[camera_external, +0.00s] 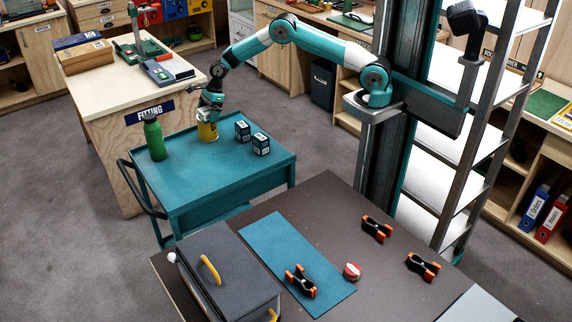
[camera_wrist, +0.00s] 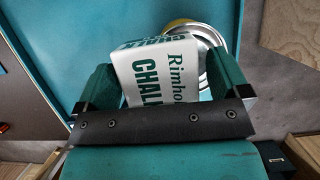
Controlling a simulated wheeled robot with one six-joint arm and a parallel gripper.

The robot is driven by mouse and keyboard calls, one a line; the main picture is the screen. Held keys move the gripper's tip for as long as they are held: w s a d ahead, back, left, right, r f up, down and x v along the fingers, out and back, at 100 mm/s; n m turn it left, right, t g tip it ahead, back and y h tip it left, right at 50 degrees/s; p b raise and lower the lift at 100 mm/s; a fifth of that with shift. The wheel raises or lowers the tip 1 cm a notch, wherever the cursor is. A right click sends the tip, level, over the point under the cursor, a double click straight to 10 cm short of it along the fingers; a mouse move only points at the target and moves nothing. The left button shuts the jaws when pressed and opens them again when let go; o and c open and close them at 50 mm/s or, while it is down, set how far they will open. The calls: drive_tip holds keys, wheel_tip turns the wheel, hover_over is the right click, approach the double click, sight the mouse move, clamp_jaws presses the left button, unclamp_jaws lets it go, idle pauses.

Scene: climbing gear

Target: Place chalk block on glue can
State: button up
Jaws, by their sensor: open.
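The chalk block (camera_wrist: 150,75) is a white box with green lettering, between my gripper's fingers in the wrist view. My gripper (camera_wrist: 163,63) is open around it, one finger on each side. The glue can (camera_external: 207,131) is yellow and stands upright on the teal cart, directly below my gripper (camera_external: 210,104) in the external view. In the wrist view the can's silver rim (camera_wrist: 221,45) shows behind the block, which covers much of its top. The block looks to be over the can, set off to one side. Contact between them is hard to see.
A green bottle (camera_external: 154,138) stands left of the can on the teal cart (camera_external: 205,172). Two small dark boxes (camera_external: 242,131) (camera_external: 261,144) stand to its right. The cart's front is clear. The brown table (camera_external: 340,215) with clamps and a grey case (camera_external: 222,272) is nearer the camera.

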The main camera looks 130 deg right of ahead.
drive_tip(key=b+v, duration=0.2)
drive_tip(key=v, duration=1)
drive_tip(key=w+a+r+n+y, duration=0.1)
drive_tip(key=a+r+n, duration=0.2)
drive_tip(key=a+n, duration=0.55)
drive_tip(key=w+a+r+n+y, duration=0.1)
drive_tip(key=w+a+r+n, duration=0.15)
drive_tip(key=a, duration=1.05)
drive_tip(key=w+a+r+n+y, duration=0.1)
drive_tip(key=a+r+n, duration=0.3)
drive_tip(key=a+n, duration=0.5)
drive_tip(key=s+a+r+n+g, duration=0.1)
drive_tip(key=s+a+n, duration=0.3)
drive_tip(key=a, duration=0.5)
drive_tip(key=s+a+r+n+g, duration=0.1)
drive_tip(key=s+a+n, duration=0.3)
drive_tip(key=a, duration=0.5)
drive_tip(key=s+a+f+n+g, duration=0.1)
drive_tip(key=s+a+n, duration=0.4)
drive_tip(key=s+n, duration=0.2)
drive_tip(key=s+a+f+n+g+y, duration=0.1)
drive_tip(key=s+a+n, duration=0.4)
drive_tip(key=s+n, duration=0.3)
drive_tip(key=s, duration=0.4)
drive_tip(key=shift+s+a, duration=0.15)
drive_tip(key=shift+a, duration=0.1)
